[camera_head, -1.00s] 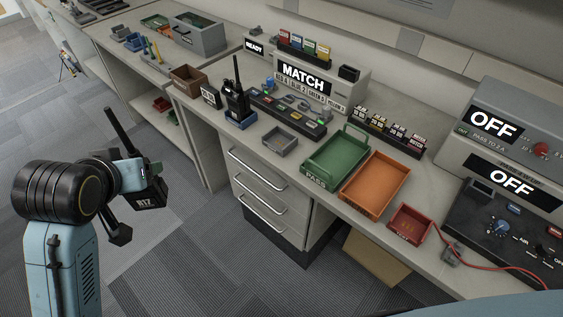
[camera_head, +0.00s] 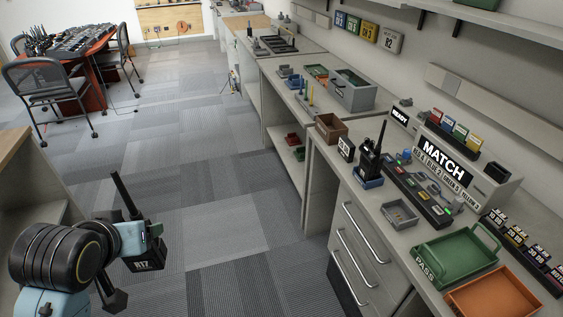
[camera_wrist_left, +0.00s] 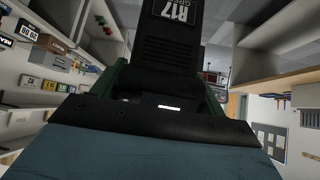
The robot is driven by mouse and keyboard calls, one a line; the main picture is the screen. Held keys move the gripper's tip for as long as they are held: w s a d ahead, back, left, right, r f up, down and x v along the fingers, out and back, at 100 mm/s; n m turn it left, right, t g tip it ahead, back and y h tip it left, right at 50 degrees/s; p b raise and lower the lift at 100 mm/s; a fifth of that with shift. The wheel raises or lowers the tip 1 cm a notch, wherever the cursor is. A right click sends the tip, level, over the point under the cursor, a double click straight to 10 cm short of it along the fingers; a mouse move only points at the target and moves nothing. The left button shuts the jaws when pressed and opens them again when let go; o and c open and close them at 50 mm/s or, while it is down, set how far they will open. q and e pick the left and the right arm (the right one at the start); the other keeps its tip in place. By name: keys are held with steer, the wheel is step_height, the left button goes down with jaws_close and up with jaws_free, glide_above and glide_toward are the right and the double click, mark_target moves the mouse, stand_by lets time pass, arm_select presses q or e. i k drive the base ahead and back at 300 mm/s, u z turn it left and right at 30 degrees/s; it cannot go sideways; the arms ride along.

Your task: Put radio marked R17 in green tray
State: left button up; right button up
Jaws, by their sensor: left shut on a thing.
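My right gripper is in neither view.
An orange tray (camera_head: 495,298) lies right of the green one, partly cut off. A small grey tray (camera_head: 399,214) and another black radio (camera_head: 371,160) on a blue base stand on the bench. A red table (camera_head: 75,55) with chairs stands far left. Open floor (camera_head: 215,180) lies between.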

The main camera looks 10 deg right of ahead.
mark_target(453, 258)
steer(key=u, duration=0.2)
steer(key=i, duration=1.05)
steer(key=z, duration=3)
steer(key=i, duration=0.45)
steer(key=u, duration=0.05)
